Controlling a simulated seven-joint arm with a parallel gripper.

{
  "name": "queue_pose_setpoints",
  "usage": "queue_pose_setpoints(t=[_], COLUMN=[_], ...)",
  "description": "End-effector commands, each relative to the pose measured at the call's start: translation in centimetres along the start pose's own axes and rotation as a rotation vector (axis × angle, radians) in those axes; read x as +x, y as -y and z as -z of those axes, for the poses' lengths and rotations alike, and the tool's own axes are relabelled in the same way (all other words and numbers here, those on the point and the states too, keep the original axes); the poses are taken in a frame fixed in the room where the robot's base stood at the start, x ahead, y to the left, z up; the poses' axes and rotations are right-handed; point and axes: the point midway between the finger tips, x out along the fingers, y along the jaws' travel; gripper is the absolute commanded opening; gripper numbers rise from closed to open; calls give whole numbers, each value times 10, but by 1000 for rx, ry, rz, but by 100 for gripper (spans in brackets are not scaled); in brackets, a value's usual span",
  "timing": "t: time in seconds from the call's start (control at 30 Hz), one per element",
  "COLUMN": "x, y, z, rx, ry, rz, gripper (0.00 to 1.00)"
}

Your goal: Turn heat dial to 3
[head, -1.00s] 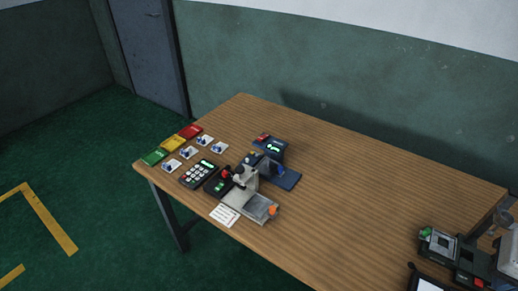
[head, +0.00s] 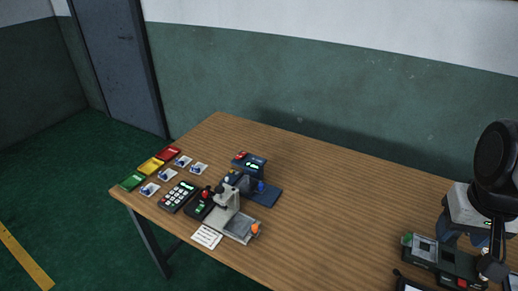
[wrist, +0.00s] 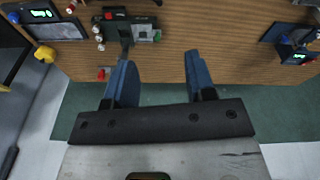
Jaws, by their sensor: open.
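I cannot make out a heat dial marked with numbers in either view. A blue unit (head: 250,162) with a lit green display stands on the table in the head view. A blue unit with a lit display (wrist: 297,42) also shows at the right of the wrist view. My gripper (wrist: 160,60) shows in the wrist view, its two blue fingers wide apart with nothing between them.
A grey press (head: 228,215) with an orange knob stands by a keypad (head: 178,196) and a dark box (head: 200,205) with a red knob. Coloured pads (head: 151,167) lie at the left. A dark device (head: 440,258) lies at the right. The middle of the wooden table (head: 330,205) is clear.

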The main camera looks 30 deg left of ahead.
Motion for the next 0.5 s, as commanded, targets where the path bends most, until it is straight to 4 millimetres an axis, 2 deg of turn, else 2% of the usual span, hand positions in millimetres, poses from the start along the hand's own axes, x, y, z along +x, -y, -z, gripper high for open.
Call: queue_pose_setpoints(t=[0.1,0.27,0.5], x=[1,4,12], y=[14,35,74], z=[26,59,106], rx=[-77,-176,-326], ry=[22,50,88], rz=[1,-1,-3], gripper=[50,50,50])
